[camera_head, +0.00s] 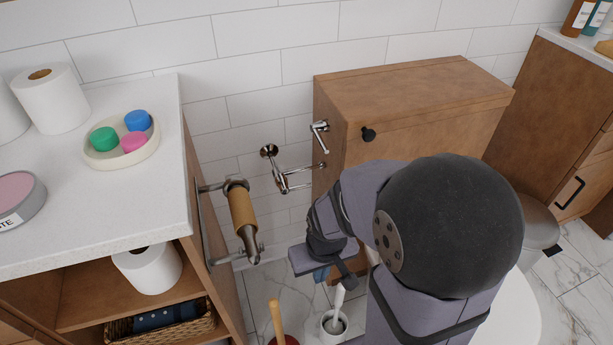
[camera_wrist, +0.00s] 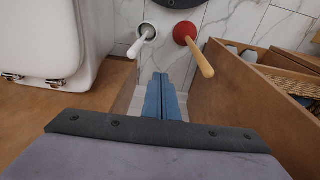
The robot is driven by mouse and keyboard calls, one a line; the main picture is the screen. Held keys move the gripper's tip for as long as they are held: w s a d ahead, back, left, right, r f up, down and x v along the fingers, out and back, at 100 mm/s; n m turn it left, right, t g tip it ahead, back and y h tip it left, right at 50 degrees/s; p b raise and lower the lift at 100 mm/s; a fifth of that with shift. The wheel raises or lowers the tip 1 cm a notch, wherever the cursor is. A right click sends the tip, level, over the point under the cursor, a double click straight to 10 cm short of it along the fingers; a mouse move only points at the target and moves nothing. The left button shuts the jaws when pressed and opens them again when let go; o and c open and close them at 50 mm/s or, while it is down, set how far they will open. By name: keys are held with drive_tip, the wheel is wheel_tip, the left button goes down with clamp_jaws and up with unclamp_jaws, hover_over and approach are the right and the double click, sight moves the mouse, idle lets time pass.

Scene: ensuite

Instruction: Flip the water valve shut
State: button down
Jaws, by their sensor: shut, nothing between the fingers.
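The chrome water valve (camera_head: 283,176) is on the tiled wall, between the wooden tank box and the toilet-paper holder. Its round flange is at the upper left, and a thin pipe runs right toward the tank side. I cannot tell from this view how its handle is turned. My gripper (camera_wrist: 162,97) has blue fingers, pressed together and empty, pointing down toward the floor items in the wrist view. In the head view my gripper (camera_head: 321,274) is below and right of the valve, apart from it, partly hidden by my arm. The valve does not show in the wrist view.
The wooden tank box (camera_head: 410,115) has a chrome lever (camera_head: 319,137) on its left side. A paper holder (camera_head: 243,215) projects from the cabinet (camera_head: 185,225) at left. A toilet brush (camera_wrist: 149,35) and red plunger (camera_wrist: 185,33) stand below. Wall space surrounds the valve.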

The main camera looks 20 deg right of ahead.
drive_tip(key=w+d+r+t+p, duration=0.2)
drive_tip(key=w+r+t+p, duration=0.2)
drive_tip(key=p, duration=0.7)
drive_tip(key=w+d+r+t+p, duration=0.2)
drive_tip(key=w+r+t+p, duration=0.3)
drive_tip(key=w+r+p, duration=0.3)
drive_tip(key=shift+w+d+r+t+p, duration=0.3)
drive_tip(key=shift+w+r+p, duration=0.05)
drive_tip(key=shift+r+p, duration=1.3)
drive_tip(key=shift+w+f, duration=0.1)
drive_tip(key=shift+f, duration=0.05)
drive_tip(key=b+x, duration=0.4)
drive_tip(key=b, duration=0.5)
drive_tip(key=shift+w+f, duration=0.25)
drive_tip(key=shift+w, duration=0.05)
drive_tip(key=b, duration=0.4)
drive_tip(key=shift+w+f, duration=0.1)
drive_tip(key=shift+f, duration=0.15)
